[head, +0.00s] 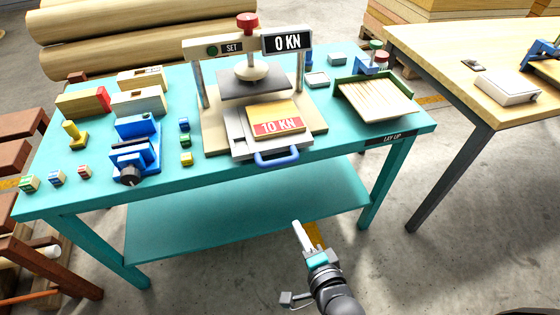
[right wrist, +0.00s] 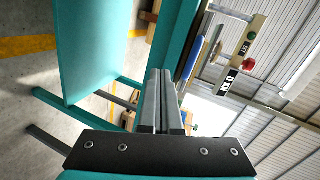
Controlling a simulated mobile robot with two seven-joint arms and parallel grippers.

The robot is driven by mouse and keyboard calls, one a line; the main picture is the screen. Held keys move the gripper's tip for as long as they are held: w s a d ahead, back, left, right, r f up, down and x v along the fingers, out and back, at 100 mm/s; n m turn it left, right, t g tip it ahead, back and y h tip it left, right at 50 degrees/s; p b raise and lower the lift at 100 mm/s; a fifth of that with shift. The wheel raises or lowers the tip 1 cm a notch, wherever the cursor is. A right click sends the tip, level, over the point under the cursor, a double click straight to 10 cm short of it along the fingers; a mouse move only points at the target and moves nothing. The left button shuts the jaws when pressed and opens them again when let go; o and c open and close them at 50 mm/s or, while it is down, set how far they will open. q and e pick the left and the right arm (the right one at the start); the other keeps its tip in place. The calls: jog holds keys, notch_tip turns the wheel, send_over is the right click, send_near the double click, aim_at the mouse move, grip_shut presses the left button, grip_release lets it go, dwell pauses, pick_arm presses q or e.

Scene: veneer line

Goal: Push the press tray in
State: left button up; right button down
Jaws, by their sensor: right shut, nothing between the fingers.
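The press (head: 247,75) stands on the teal table with a red knob on top and a display reading 0 KN. Its grey tray (head: 236,133) sticks out toward the front edge, with a blue handle (head: 277,158) at its front. A wooden block with a red 10 KN label (head: 278,125) lies on the tray. My right gripper (head: 304,236) is shut and empty, in front of the table and below the handle, apart from it. In the right wrist view its fingers (right wrist: 166,100) are together, with the press frame (right wrist: 240,50) beyond at upper right. My left gripper is not in view.
The teal table (head: 190,185) has a lower shelf. A blue vise (head: 135,145) and small blocks stand left of the press. A green tray of wooden strips (head: 375,100) stands right. Another wooden table (head: 480,75) is at the right. Floor in front is mostly clear.

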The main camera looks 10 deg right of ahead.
notch_tip(320, 180, up, 6)
jog(key=w+m+t, duration=0.1)
jog(key=w+m, duration=0.1)
jog(key=d+b+x, duration=0.1)
jog(key=b+x, duration=0.1)
jog(key=x, duration=1.1)
jog(key=shift+w+b, duration=0.3)
jog(key=shift+b, duration=0.1)
jog(key=shift+w, duration=0.1)
